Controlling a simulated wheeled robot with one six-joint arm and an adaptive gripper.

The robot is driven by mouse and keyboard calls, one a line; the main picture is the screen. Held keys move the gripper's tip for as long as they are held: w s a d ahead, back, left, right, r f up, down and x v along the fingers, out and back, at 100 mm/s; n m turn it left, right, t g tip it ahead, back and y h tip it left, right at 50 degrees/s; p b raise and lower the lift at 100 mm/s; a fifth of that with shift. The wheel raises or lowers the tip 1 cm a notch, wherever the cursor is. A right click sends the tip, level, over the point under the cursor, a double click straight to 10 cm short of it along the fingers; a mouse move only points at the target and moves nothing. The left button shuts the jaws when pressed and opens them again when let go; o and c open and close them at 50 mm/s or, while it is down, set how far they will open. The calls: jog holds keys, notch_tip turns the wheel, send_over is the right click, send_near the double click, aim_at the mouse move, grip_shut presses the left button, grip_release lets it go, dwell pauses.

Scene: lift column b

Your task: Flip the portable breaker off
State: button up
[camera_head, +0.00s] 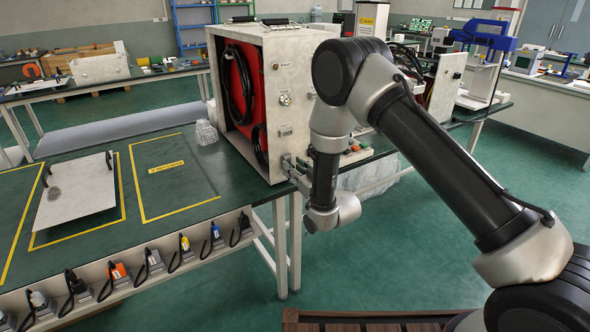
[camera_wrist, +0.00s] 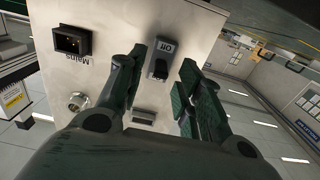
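A pale metal panel fills the upper wrist view. On it is a small black switch (camera_wrist: 160,66), with an upside-down "Off" label (camera_wrist: 165,46) just above it in the picture. I take this switch to be the breaker. My gripper (camera_wrist: 163,62) is open, one finger on each side of the switch; whether either finger touches it I cannot tell. In the head view my gripper (camera_head: 291,168) is at the lower front corner of the large white cabinet (camera_head: 286,85). The switch is hidden there.
Beside the switch are a black "Mains" socket (camera_wrist: 72,41) and a round metal connector (camera_wrist: 78,101). A green bench (camera_head: 200,210) holds a tilted white plate (camera_head: 75,193) and a clear object (camera_head: 205,132). Several tools hang along its front edge. Open floor lies in front.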

jog(key=shift+c, duration=0.4)
grip_shut()
jog(key=shift+w+a+f+t+y, duration=0.1)
jog(key=shift+f+t+y, duration=0.25)
jog(key=shift+t+y, duration=0.25)
jog(key=shift+w+d+f+t+y, duration=0.1)
jog(key=shift+f+t+y, duration=0.3)
jog(key=shift+t, duration=0.4)
jog(key=shift+a+f+t+y, duration=0.1)
jog(key=shift+f+t+y, duration=0.2)
jog(key=shift+t+y, duration=0.3)
jog(key=shift+o, duration=0.4)
grip_release()
notch_tip(320, 180, up, 10)
jog(key=shift+f, duration=0.1)
